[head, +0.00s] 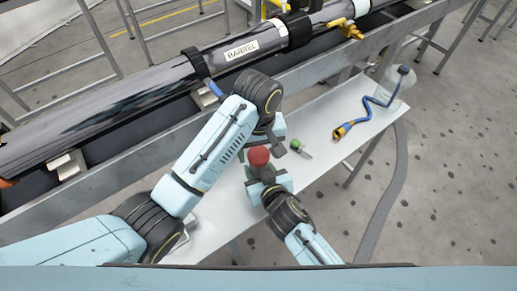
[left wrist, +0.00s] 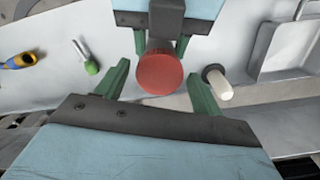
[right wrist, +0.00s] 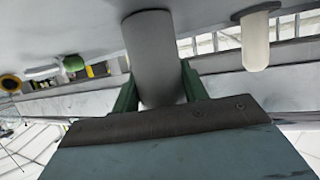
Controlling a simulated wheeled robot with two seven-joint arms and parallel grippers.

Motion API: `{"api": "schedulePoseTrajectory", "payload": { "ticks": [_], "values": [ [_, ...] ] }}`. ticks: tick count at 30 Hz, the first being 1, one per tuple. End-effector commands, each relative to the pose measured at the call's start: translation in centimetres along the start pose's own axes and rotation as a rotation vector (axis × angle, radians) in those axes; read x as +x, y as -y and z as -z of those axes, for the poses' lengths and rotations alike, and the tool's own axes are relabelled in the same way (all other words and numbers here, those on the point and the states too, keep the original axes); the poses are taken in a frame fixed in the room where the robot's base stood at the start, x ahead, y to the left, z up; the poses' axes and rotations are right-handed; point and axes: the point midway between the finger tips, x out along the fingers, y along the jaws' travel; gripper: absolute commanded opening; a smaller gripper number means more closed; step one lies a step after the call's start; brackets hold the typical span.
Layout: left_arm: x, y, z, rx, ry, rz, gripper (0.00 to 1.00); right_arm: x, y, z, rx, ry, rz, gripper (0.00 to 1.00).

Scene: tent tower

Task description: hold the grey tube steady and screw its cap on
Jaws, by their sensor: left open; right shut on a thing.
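The grey tube (right wrist: 155,55) is between the green fingers of my right gripper (right wrist: 160,88), which is shut on it. The round red cap (head: 259,156) shows at the tube's end in the head view. It also shows from above in the left wrist view (left wrist: 160,72). I cannot tell whether it is threaded on. My left gripper (left wrist: 158,72) is open, with a finger on each side of the cap and visible gaps between. In the head view my left gripper (head: 270,133) is just beyond the cap, partly hidden by its own wrist.
A blue cable (head: 378,103) with a yellow connector lies further right. A small white cylinder (left wrist: 220,84) stands close to the cap. The long barrel (head: 140,92) runs behind the bench.

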Motion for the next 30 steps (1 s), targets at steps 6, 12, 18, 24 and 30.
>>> {"api": "schedulePoseTrajectory", "payload": {
  "ticks": [6, 12, 18, 24, 30],
  "values": [
    [0.04, 0.0, -0.02, 0.0, 0.0, 0.0, 0.67, 0.0, 0.02, -0.02, 0.0, 0.001, 0.0, 0.0],
    [0.03, 0.0, -0.02, 0.0, 0.0, 0.0, 0.44, 0.0, 0.02, -0.02, 0.0, 0.001, 0.0, 0.0],
    [0.02, 0.01, -0.01, 0.001, 0.0, 0.0, 0.22, -0.01, 0.02, -0.02, 0.001, 0.001, 0.0, 0.0],
    [0.02, 0.01, -0.01, 0.01, 0.0, 0.0, 0.51, 0.0, 0.01, -0.03, 0.001, 0.001, 0.0, 0.0],
    [0.01, 0.01, -0.01, 0.01, 0.0, 0.0, 0.75, 0.0, 0.01, -0.03, 0.001, 0.001, 0.0, 0.0]
  ]
}}
